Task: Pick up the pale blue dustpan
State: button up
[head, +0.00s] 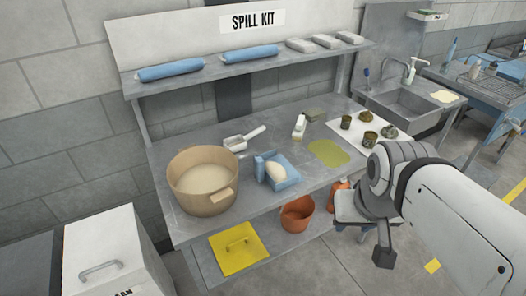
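The pale blue dustpan (263,163) rests on the grey metal bench (185,218), right of the tan tub. A cream oval object (276,172) lies in or against it and hides part of its pan. My gripper (384,257) hangs from my arm at the right, in front of the bench and well apart from the dustpan. Only a small dark part of the gripper shows, so I cannot see its fingers clearly.
A tan tub (200,206) and a metal scoop (243,138) stand close to the dustpan. A green-yellow puddle (328,153), a white bottle (299,127) and a white mat (345,146) with dark pieces lie right of it. A shelf (222,71) overhangs the back.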

aim_at(278, 173)
jog(key=z, duration=0.05)
jog(key=i, duration=1)
jog(key=u, duration=0.05)
